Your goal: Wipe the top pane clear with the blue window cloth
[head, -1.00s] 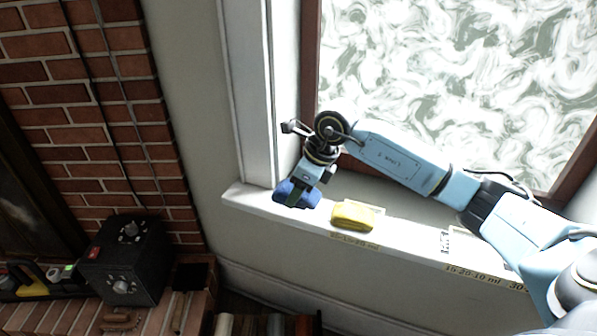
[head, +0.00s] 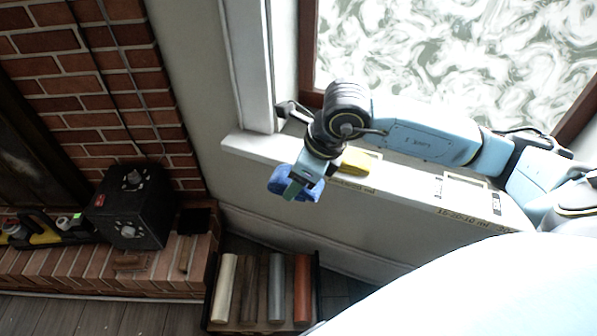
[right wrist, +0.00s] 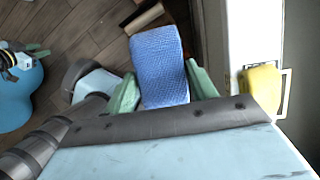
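The blue window cloth (head: 292,183) is a folded pad between the green fingers of my right gripper (head: 303,186). In the right wrist view the cloth (right wrist: 160,68) fills the space between the fingers and sticks out past them. The gripper holds it off the front edge of the sill, clear of the pane. The window pane (head: 450,60) at the upper right is covered in white swirling smears; its upper part is out of view. What looks like my left gripper (right wrist: 38,50) shows small at the left of the right wrist view; its opening is unclear.
A yellow folded cloth (head: 360,161) lies on the white sill (head: 420,190), right beside my gripper. A white upright frame (head: 250,70) borders the window's left. Below are a black box (head: 132,207) on the brick hearth and a crate (head: 262,326) of coloured rolls.

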